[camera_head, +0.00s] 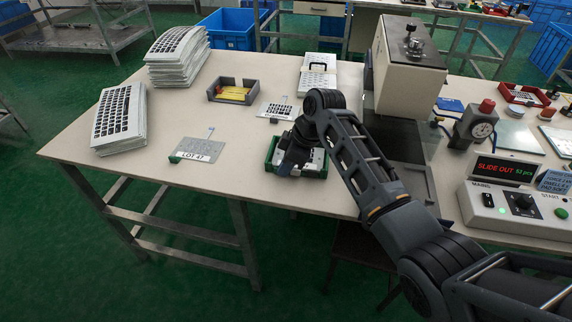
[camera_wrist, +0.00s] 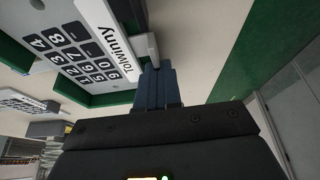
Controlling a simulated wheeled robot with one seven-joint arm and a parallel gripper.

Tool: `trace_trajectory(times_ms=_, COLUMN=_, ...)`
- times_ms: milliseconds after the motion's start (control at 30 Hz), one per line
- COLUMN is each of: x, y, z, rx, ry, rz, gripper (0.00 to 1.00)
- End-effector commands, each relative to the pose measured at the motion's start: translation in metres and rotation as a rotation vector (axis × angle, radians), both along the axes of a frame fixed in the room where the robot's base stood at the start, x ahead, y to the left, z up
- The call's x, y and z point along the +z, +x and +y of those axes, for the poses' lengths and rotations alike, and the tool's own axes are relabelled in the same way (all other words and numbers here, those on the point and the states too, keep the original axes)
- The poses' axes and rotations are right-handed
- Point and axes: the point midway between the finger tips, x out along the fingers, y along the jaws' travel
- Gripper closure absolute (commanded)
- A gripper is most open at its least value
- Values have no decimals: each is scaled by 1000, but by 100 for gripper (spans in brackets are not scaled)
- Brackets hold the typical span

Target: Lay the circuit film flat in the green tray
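The green tray (camera_head: 268,156) sits near the front edge of the table, partly hidden under my arm. In the wrist view its green wall (camera_wrist: 90,98) borders a white keypad sheet (camera_wrist: 62,48) with black number keys and a "Tolwinny" strip. My gripper (camera_head: 288,158) is low over the tray. In the wrist view its fingers (camera_wrist: 160,68) are together, their tips by a small pale block at the strip's end; I cannot tell whether something thin is between them. A grey sheet marked LOT 47 (camera_head: 197,150), with a tail, lies left of the tray; I cannot tell whether it is the circuit film.
A small keypad sheet (camera_head: 279,108) with a tail lies behind the tray. A grey holder with yellow pieces (camera_head: 233,91) stands further back. Keypad stacks (camera_head: 178,62) are at left. A press (camera_head: 407,62) and a control box (camera_head: 515,208) showing "SLIDE OUT" are at right. The left front tabletop is clear.

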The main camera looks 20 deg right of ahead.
Motion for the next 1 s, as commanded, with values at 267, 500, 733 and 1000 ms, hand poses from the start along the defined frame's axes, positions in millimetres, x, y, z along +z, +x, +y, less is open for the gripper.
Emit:
trace_trajectory(times_ms=267, x=-1, y=0, z=0, rx=0, ry=0, rz=0, gripper=100)
trace_trajectory(times_ms=500, x=-1, y=0, z=0, rx=0, ry=0, rz=0, gripper=73)
trace_trajectory(times_ms=733, x=-1, y=0, z=0, rx=0, ry=0, rz=0, gripper=66)
trace_trajectory(times_ms=1000, x=15, y=-3, z=-6, rx=-1, ry=1, rz=-3, gripper=66)
